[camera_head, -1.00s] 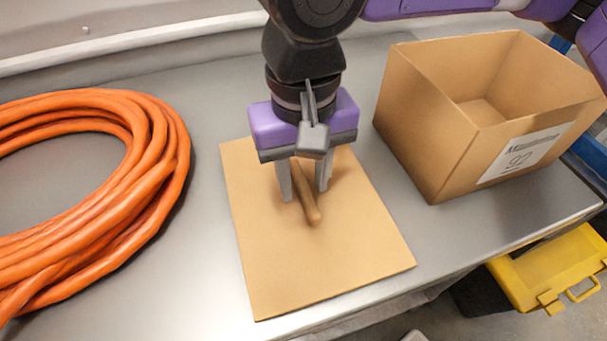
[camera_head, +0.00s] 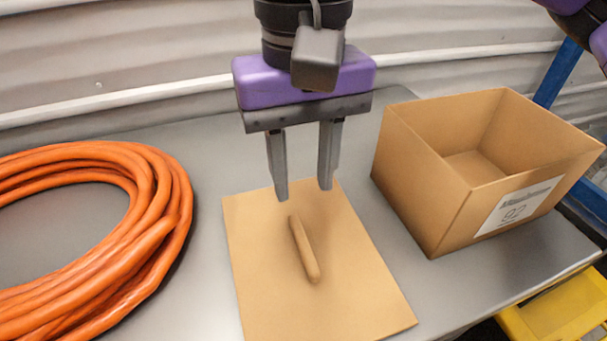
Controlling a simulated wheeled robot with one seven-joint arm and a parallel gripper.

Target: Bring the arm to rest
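My gripper (camera_head: 304,192) is purple and black with two grey fingers. It is open and empty, pointing down. It appears raised above the far part of a flat tan board (camera_head: 262,285) on the grey bench. A brown rod-shaped piece (camera_head: 304,250) lies on the board, slightly slanted, in front of the fingertips in the picture and apart from them. Nothing shows between the fingers.
A coil of thick orange cable (camera_head: 165,225) lies on the bench at left. An open, empty-looking cardboard box (camera_head: 425,195) marked 92 stands at right. A yellow bin (camera_head: 560,310) is below the bench edge. A corrugated wall (camera_head: 140,55) runs behind.

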